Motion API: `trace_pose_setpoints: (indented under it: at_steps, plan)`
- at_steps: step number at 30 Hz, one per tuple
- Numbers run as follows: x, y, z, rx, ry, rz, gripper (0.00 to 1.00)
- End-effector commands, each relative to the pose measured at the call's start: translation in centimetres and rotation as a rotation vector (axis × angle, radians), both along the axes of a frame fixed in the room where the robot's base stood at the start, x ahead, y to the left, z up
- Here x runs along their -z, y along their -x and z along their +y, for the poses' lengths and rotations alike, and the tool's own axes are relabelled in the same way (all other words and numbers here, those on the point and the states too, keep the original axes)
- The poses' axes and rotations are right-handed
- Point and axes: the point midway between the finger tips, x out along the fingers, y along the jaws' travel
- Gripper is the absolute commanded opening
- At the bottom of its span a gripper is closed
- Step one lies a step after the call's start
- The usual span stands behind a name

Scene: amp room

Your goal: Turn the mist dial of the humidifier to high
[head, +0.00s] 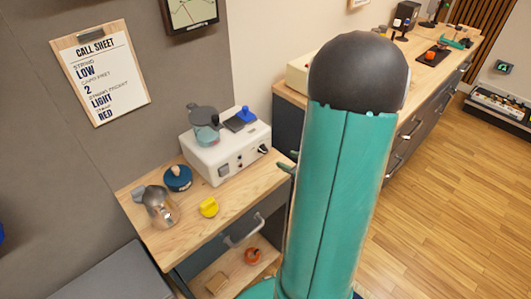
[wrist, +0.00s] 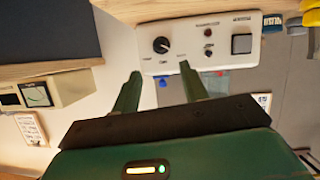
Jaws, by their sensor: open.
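The white box with a control panel (head: 230,160), which I take to be the humidifier, stands on a wooden cabinet top. The small labels around the dial are too blurred to read. The dial also shows at the panel's right end in the head view (head: 263,149). My gripper (wrist: 160,84) is open and empty, its fingers either side of the dial in the picture; I see no contact. My arm mostly hides it in the head view.
A metal jug (head: 158,206), a blue round object (head: 177,178) and a yellow object (head: 208,207) stand on the cabinet top (head: 240,196). Below, an orange ring (head: 252,255) lies on a lower wooden surface.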

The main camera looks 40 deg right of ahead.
Motion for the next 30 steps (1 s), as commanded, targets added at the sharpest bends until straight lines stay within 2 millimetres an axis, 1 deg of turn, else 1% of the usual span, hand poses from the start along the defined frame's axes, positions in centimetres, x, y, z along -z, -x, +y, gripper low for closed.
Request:
trace_pose_setpoints:
  at_steps: [1, 9, 15, 20, 27, 28, 30]
  plan:
    - [0.5, -1.0, 0.0, -0.005, -0.001, 0.002, 0.44]
    - [2.5, -6.1, 0.0, -0.005, 0.0, 0.002, 0.44]
    - [3.6, -9.1, 0.1, -0.005, 0.0, 0.002, 0.44]
    - [4.0, -10.1, 0.1, -0.004, 0.0, 0.0, 0.44]
    - [4.0, -10.1, 0.1, -0.004, 0.001, 0.0, 0.44]
    - [4.0, -10.1, 0.1, -0.004, 0.001, 0.0, 0.42]
    - [4.0, -10.1, 0.1, -0.004, 0.001, 0.0, 0.28]
